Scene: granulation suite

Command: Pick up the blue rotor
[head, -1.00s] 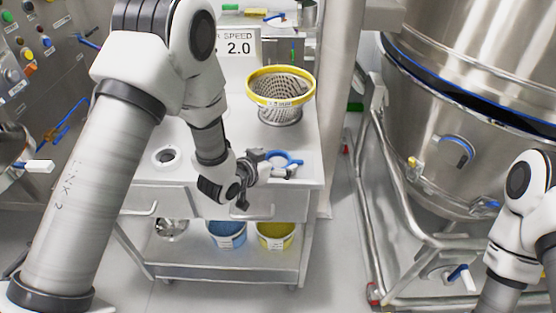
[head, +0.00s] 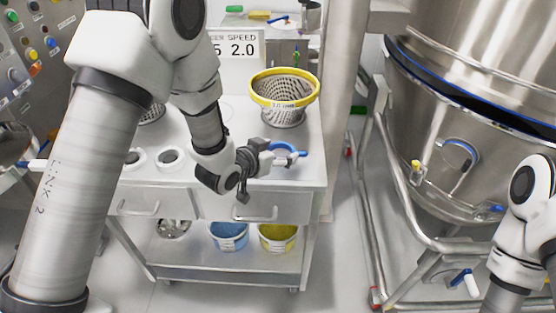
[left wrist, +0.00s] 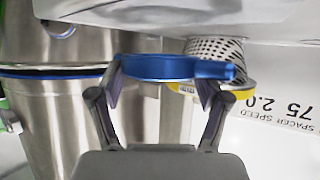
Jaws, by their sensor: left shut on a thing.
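The blue rotor (head: 290,148) shows as a blue ring with a stub in the head view, over the right front of the white cart top. My left gripper (head: 274,155) is shut on it from the left. In the left wrist view the rotor (left wrist: 165,67) is seen edge-on between the two fingers of my left gripper (left wrist: 165,85), its stub pointing right. It appears held clear of the cart top, though the gap beneath is hard to judge. My right gripper is out of view; only part of my right arm shows.
A perforated cone with a yellow rim (head: 284,87) stands behind the rotor on the cart top (head: 305,172). White rings (head: 172,158) lie to the left. A blue bucket (head: 228,236) and a yellow bucket (head: 278,237) sit on the lower shelf. A large steel vessel (head: 460,110) stands right.

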